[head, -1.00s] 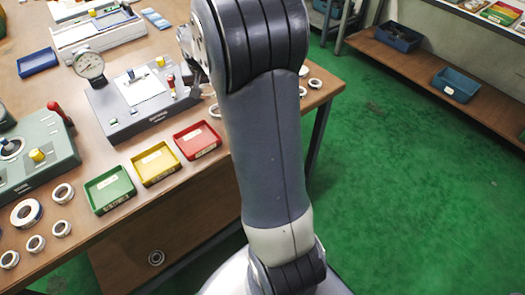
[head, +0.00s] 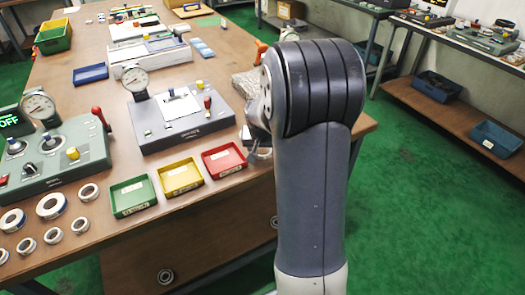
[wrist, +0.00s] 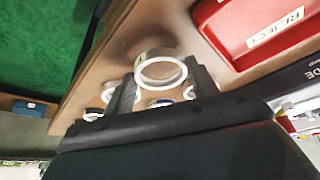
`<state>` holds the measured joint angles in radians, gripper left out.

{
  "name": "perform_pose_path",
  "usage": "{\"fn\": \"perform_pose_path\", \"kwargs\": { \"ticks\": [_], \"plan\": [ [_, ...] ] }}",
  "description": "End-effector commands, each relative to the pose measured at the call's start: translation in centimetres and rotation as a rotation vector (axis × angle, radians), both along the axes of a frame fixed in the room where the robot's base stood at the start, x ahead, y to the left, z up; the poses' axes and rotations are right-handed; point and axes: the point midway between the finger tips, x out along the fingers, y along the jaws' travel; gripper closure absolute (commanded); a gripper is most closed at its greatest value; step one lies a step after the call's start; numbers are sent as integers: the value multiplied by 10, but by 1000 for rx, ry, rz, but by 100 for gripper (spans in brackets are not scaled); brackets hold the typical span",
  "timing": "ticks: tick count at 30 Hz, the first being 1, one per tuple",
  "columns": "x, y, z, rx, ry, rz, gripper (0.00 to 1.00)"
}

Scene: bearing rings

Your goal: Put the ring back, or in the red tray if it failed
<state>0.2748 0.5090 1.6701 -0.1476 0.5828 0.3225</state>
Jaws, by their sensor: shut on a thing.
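In the wrist view a metal ring (wrist: 160,70) with a bright rim sits between the two fingers of my gripper (wrist: 163,88), which is shut on it. The view is blurred, and the tabletop and other rings show behind the held ring. The red tray (wrist: 262,28), labelled REJECT, lies to the upper right of the gripper there. In the head view the red tray (head: 223,161) looks empty and stands at the table's front edge, just left of my arm. My arm hides most of the gripper in that view.
Yellow (head: 180,178) and green (head: 132,196) trays stand left of the red one. Several loose rings (head: 52,206) lie at the table's front left. A grey gauge fixture (head: 180,125) stands behind the trays, and a green one (head: 60,160) with an OFF display stands left.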

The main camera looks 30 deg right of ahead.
Motion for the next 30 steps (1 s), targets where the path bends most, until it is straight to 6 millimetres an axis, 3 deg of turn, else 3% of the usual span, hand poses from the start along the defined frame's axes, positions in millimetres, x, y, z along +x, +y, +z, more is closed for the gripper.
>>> {"fn": "perform_pose_path", "kwargs": {
  "ticks": [2,13,14,15,21,30],
  "plan": [
    [0,0,-9,0,1,1,74],
    [0,0,-15,-1,-1,1,74],
    [0,0,-13,-1,-1,1,43],
    [0,0,-13,0,0,1,39],
    [0,0,-12,0,0,1,23],
    [0,0,-10,0,0,1,23]
  ]
}}
